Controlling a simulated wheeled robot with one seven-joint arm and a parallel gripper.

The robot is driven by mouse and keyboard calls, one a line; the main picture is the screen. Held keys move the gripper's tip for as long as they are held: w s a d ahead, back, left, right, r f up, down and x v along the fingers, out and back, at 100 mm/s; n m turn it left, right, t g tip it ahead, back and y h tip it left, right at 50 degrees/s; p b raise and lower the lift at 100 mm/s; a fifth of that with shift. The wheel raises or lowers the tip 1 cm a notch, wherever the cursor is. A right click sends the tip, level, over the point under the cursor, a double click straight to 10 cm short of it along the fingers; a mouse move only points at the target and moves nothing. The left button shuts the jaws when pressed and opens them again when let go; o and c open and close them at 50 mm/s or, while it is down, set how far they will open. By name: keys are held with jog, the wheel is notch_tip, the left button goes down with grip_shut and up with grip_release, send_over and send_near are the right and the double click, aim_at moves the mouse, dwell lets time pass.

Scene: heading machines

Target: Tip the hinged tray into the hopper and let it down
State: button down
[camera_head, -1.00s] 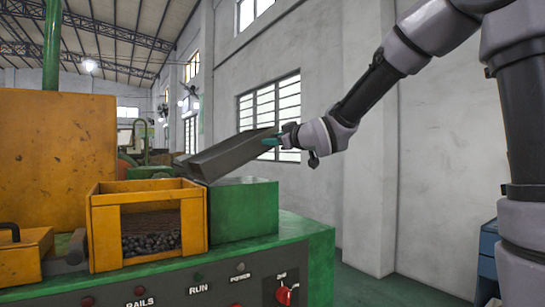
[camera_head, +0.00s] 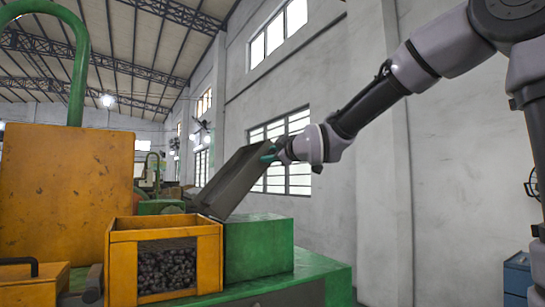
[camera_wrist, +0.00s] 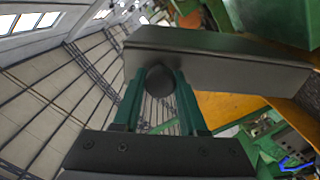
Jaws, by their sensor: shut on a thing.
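The hinged tray (camera_head: 236,180) is a dark grey metal trough tilted steeply, its right end high and its lower left end at the hopper. The hopper (camera_head: 122,262) is a yellow open-topped box with a window showing many dark round pieces (camera_head: 166,270) inside. My gripper (camera_head: 270,155) is at the raised end of the tray. In the wrist view my gripper (camera_wrist: 160,90) has its green fingers shut on a dark rounded knob (camera_wrist: 160,82) on the tray's edge (camera_wrist: 215,66). The inside of the tray is mostly hidden.
A green block (camera_head: 258,248) stands right of the hopper, under the tray. A tall yellow housing (camera_head: 65,200) and a green pipe (camera_head: 80,60) rise at the left. A blue cabinet (camera_head: 516,275) stands at the lower right. The air around the raised tray end is clear.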

jog(key=shift+c, duration=2.4)
grip_release()
jog(key=v, duration=1)
jog(key=shift+s+d, duration=0.25)
jog(key=shift+s, duration=0.1)
